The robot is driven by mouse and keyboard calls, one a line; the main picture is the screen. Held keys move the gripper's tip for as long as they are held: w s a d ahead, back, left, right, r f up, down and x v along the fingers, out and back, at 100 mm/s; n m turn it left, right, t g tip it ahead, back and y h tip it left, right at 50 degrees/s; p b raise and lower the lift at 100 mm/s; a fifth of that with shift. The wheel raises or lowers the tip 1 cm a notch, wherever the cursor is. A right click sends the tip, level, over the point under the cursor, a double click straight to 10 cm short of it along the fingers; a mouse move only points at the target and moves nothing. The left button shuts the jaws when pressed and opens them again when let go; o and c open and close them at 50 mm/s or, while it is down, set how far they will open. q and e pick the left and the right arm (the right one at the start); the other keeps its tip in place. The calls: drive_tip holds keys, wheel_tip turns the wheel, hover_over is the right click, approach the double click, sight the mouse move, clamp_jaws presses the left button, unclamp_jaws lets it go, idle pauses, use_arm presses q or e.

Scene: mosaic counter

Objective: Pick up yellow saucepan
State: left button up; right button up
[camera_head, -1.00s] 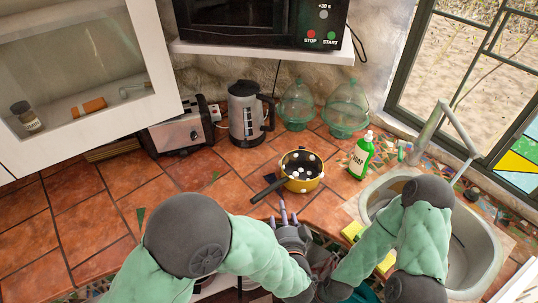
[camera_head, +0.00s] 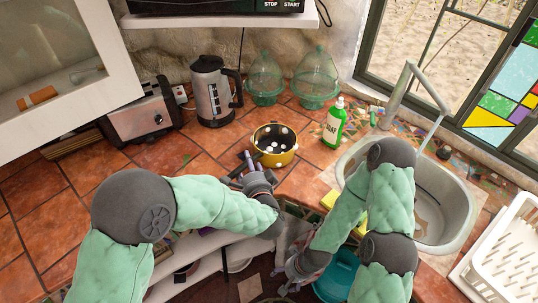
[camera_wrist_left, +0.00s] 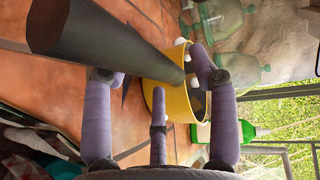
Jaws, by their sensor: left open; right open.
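The yellow saucepan (camera_head: 277,157) with white dots stands on the tiled counter in the head view. In that view its dark handle is mostly hidden behind my left gripper (camera_head: 247,165). In the left wrist view the yellow wall of the pan (camera_wrist_left: 178,103) is just past the purple fingers, and the dark handle (camera_wrist_left: 110,35) runs across from the upper left. My left gripper (camera_wrist_left: 155,78) is open with its fingers spread around the line of the handle, not closed on it. My right gripper (camera_head: 298,275) is open and empty, low in front of the counter.
A green soap bottle (camera_head: 333,122) stands right of the pan, by the sink (camera_head: 440,205). Glass domes (camera_head: 316,75), a kettle (camera_head: 212,92) and a toaster (camera_head: 142,115) stand behind. A white dish rack (camera_head: 510,250) is at the right. The counter's left side is clear.

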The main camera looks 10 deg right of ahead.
use_arm(q)
drive_tip(key=shift+w, duration=0.5)
drive_tip(key=shift+a, duration=0.1)
clamp_jaws()
drive_tip(key=shift+r, duration=0.15)
